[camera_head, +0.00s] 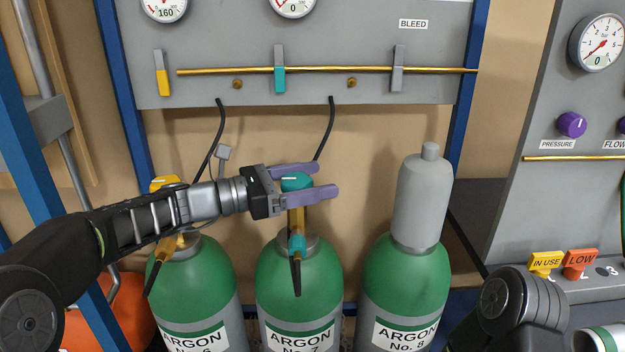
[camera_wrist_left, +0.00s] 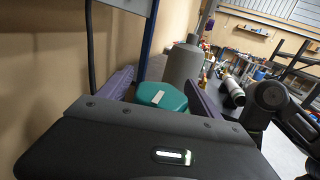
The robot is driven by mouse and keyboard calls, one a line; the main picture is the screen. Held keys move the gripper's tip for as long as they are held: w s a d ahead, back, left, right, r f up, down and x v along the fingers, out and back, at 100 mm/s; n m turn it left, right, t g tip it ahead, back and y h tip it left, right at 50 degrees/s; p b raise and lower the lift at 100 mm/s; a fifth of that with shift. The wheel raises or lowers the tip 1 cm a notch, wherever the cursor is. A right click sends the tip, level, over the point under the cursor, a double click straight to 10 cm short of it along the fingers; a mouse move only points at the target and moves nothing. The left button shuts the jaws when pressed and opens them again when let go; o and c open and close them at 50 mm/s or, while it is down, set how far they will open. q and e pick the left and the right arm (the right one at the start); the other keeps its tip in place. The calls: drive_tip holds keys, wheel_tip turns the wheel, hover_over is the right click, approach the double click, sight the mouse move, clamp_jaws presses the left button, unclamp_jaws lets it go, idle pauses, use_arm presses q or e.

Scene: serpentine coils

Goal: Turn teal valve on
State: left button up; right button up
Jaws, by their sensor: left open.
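The teal valve knob (camera_head: 297,182) sits on top of the green cylinder marked ARGON No. 7 (camera_head: 298,270), with a white mark on its top. My left gripper (camera_head: 324,180) reaches in from the left with its two purple fingers open, one on each side of the knob. Whether either finger touches it is not clear. In the left wrist view the teal knob (camera_wrist_left: 161,96) lies between the fingers, its lower part hidden behind the gripper body. A teal lever (camera_head: 279,70) also hangs on the panel above. My right gripper is not in view.
Cylinder No. 6 (camera_head: 193,280) with a yellow knob (camera_head: 165,183) stands left, partly behind my left arm. Cylinder No. 8 (camera_head: 405,280) stands right under a grey cap (camera_head: 423,200). Black hoses (camera_head: 325,128) hang from the grey panel (camera_head: 215,88).

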use_arm(q)
drive_tip(key=shift+c, duration=0.4)
drive_tip(key=c, duration=1.3)
